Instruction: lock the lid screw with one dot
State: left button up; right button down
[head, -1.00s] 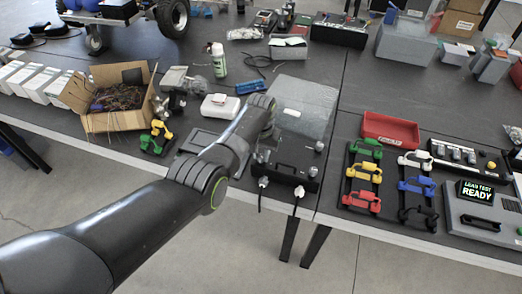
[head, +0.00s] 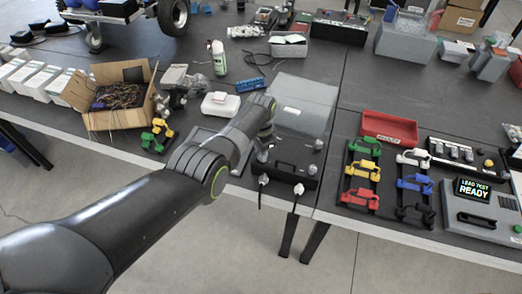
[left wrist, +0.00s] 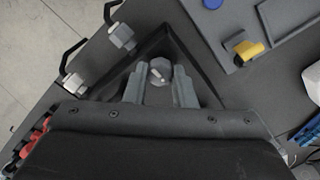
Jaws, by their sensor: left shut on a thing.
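The black chassis box (head: 292,155) stands at the table's front edge in the head view, with a grey see-through panel (head: 303,103) behind it. My left gripper (left wrist: 160,78) is shut on a grey screw head (left wrist: 160,68) in the left wrist view. One finger is on each side of it, and a small pale mark shows on its top. I cannot tell whether this is a single dot. In the head view my arm hides most of the gripper at the box's left end. Another grey knob (head: 318,145) stands at the box's right end. My right gripper is not in view.
Two cable connectors (head: 263,180) (head: 298,190) stick out of the box's front, their cables hanging over the edge. Right of the box are coloured clips (head: 360,170), a red tray (head: 390,129) and a lead tester (head: 480,205). An open carton (head: 120,115) stands left.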

pick_arm(q)
jog(key=shift+m, duration=0.3)
jog(key=o, duration=1)
jog(key=shift+r+p, duration=0.35)
jog(key=shift+r, duration=0.25)
notch_tip(320, 180, up, 5)
jog(key=shift+r+p, duration=0.1)
jog(key=shift+p, duration=0.75)
notch_tip(320, 180, up, 11)
jog(key=shift+r+b, duration=0.1)
jog(key=shift+b, duration=0.65)
